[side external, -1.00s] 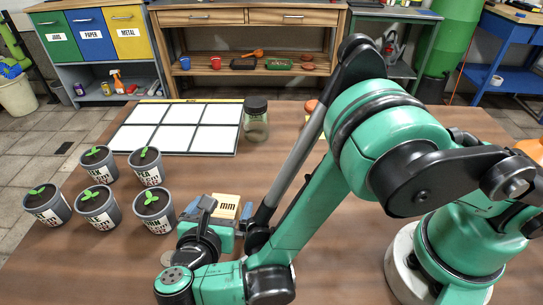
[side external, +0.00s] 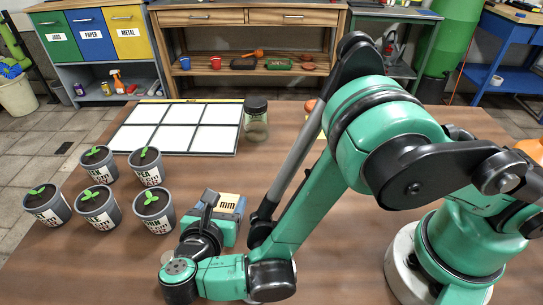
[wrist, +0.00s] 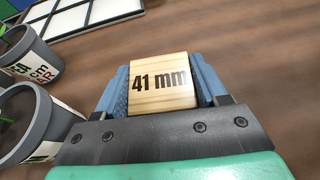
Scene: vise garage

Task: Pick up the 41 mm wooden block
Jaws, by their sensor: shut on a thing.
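The wooden block (wrist: 162,82), marked "41 mm", sits between the two blue jaw pads of my gripper (wrist: 161,88) in the wrist view. A pad lies against each side of it, so my gripper is shut on it. In the side view only part of the block (side external: 229,200) shows, with the end of its label, behind my wrist. Its underside is hidden, so I cannot tell whether it touches the table.
Several potted seedlings (side external: 97,208) stand close to the left of my gripper. A white-panelled board (side external: 176,127) and a glass jar (side external: 256,125) are farther back on the wooden table (side external: 75,270). The table's front left is clear.

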